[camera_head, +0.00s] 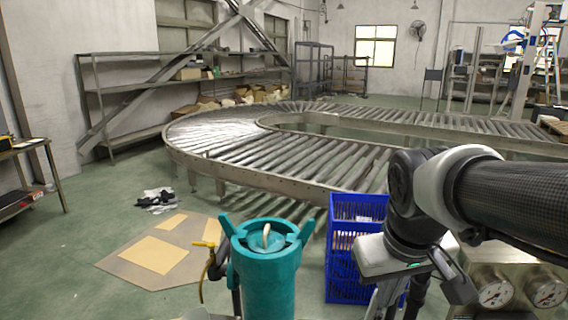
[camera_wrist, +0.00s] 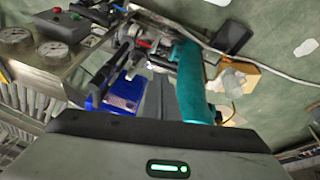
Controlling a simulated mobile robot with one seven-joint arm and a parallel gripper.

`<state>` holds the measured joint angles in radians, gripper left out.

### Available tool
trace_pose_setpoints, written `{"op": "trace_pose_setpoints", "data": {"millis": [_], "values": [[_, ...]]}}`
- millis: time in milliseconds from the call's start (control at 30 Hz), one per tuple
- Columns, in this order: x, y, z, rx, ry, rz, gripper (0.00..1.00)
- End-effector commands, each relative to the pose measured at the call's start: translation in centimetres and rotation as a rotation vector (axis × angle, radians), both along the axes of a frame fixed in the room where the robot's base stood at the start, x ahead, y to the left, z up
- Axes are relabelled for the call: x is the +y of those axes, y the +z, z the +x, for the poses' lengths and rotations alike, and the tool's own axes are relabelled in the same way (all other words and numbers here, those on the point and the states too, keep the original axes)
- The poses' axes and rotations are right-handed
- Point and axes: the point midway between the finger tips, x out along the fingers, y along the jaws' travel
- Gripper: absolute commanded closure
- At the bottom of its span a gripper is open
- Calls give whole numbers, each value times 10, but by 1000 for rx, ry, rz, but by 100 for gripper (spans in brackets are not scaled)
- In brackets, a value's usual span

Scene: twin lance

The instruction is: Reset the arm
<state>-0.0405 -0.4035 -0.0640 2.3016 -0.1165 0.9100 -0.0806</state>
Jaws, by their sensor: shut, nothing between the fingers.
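My arm (camera_head: 500,195) reaches in from the right edge in the head view, and its wrist bends downward. My gripper (camera_wrist: 158,95) shows in the wrist view with its grey fingers together and nothing held between them. In the head view its fingers are low in the picture, partly cut off and hard to make out. A blue crate (camera_head: 345,220) stands behind and left of the wrist. A teal cylinder (camera_head: 266,270) stands upright left of the crate. The teal cylinder also shows right of the fingers in the wrist view (camera_wrist: 192,85), apparently apart from them.
A panel with two gauges (camera_head: 495,292) is at the lower right, close under my arm. A curved roller conveyor (camera_head: 300,165) fills the middle. Flat cardboard (camera_head: 150,255) lies on the floor at left. A yellow-handled valve (camera_head: 207,245) stands beside the cylinder. Green floor at left is mostly clear.

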Motion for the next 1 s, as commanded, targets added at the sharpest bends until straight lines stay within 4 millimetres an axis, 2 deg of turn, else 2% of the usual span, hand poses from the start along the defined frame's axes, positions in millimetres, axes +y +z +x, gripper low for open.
{"op": "trace_pose_setpoints", "data": {"millis": [100, 400, 433, 800, 900, 1000], "values": [[11, 8, -25, -62, -31, 43, 100], [31, 10, -70, -172, -90, 123, 100], [30, 29, -68, -166, -89, 121, 100], [30, 109, -67, -162, -87, 119, 100], [30, 126, -67, -162, -86, 119, 100], [30, 133, -67, -161, -86, 119, 100]]}}
